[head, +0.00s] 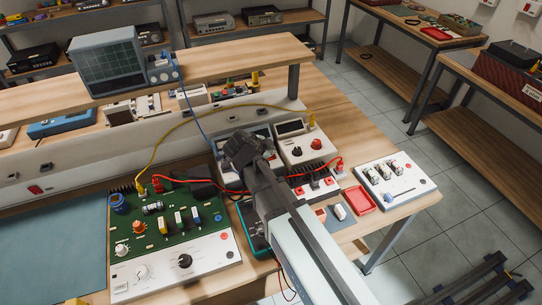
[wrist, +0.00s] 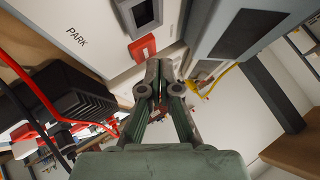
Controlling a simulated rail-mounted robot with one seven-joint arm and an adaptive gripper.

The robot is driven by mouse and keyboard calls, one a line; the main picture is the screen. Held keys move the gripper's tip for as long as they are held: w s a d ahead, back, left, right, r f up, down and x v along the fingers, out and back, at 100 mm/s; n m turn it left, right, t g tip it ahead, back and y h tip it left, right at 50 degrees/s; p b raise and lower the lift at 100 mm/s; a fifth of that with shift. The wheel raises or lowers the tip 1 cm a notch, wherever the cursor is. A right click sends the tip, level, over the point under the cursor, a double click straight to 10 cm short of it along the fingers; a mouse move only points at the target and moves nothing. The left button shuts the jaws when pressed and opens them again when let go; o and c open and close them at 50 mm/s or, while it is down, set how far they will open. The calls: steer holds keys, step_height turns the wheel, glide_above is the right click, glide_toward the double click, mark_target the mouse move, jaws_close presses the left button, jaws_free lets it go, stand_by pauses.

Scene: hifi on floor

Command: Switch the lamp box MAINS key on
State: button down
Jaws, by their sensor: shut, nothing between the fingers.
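In the wrist view a pale panel marked PARK (wrist: 78,38) carries a dark framed window and a red key (wrist: 142,48) with a small white mark. I cannot read a MAINS or lamp box label, so I cannot tell whether this is the MAINS key or which way it is set. My gripper (wrist: 158,66) is shut and empty, its tips just beside the red key; contact is unclear. In the head view my gripper (head: 240,150) is over the instruments at the bench middle and hides part of them.
A green circuit board (head: 165,225) with knobs lies left of my arm. A meter box (head: 300,145) with a red knob stands behind. Red and yellow leads (head: 195,115) cross nearby. A white switch panel (head: 395,180) and red tray (head: 360,199) are at right.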

steer(key=shift+f+b, duration=0.5)
steer(key=shift+b, duration=0.35)
steer(key=shift+r, duration=0.5)
stand_by(0.3)
steer(key=shift+r+p, duration=0.7)
steer(key=shift+r, duration=2.35)
